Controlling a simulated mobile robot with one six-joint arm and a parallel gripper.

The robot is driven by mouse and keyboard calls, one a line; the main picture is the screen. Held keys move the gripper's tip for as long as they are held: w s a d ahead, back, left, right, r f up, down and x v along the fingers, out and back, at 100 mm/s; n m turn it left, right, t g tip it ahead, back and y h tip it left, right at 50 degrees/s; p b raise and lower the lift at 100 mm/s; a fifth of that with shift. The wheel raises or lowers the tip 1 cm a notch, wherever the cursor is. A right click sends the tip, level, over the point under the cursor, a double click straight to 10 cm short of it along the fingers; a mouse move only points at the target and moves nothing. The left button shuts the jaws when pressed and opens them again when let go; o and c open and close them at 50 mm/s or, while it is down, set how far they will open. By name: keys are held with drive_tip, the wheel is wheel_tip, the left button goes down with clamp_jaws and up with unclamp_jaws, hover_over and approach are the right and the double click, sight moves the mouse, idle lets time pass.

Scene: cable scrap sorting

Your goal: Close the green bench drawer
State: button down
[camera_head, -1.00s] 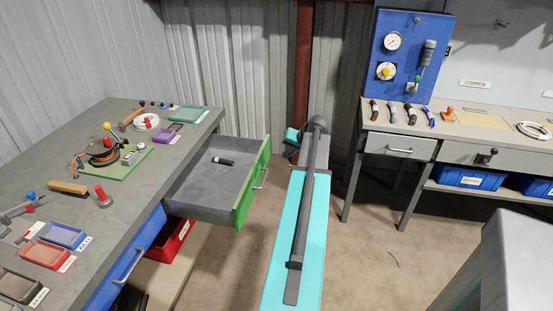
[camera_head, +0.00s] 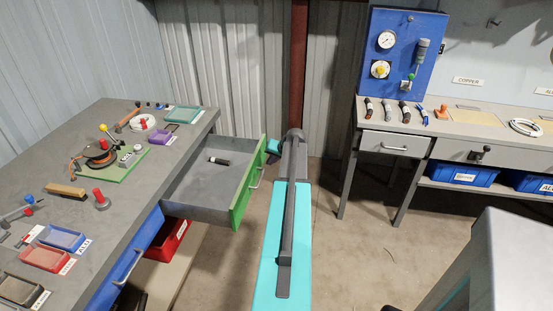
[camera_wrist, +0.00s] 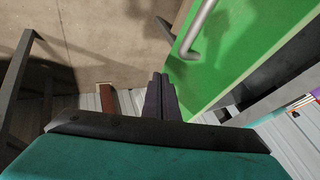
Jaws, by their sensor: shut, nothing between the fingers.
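The green bench drawer (camera_head: 248,185) stands pulled out from the left workbench, its grey tray (camera_head: 190,200) showing. A short black cable piece (camera_head: 220,161) lies inside it. Its bar handle (camera_head: 257,177) is on the outer green face. In the wrist view the green front (camera_wrist: 245,45) and the handle (camera_wrist: 198,28) fill the upper right. My gripper (camera_wrist: 160,82) is shut and empty, its dark fingertips just beside the green front; I cannot tell whether they touch it. In the head view my teal wrist shows by the front's far end, and the fingers are hidden.
The left workbench (camera_head: 120,190) holds trays, a cable reel and tools. A blue drawer (camera_head: 125,262) is beside the green one, with a red bin (camera_head: 167,240) below. Another bench (camera_head: 450,132) stands at the right. Open floor (camera_head: 350,240) lies between.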

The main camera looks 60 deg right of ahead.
drive_tip(key=shift+w+a+p, duration=0.15)
drive_tip(key=shift+w+a, duration=0.1)
drive_tip(key=shift+w, duration=0.4)
drive_tip(key=shift+w+a+p, duration=0.15)
drive_tip(key=shift+w+a, duration=0.05)
drive_tip(key=shift+w, duration=0.4)
drive_tip(key=shift+a, duration=0.15)
drive_tip(key=shift+d, duration=0.2)
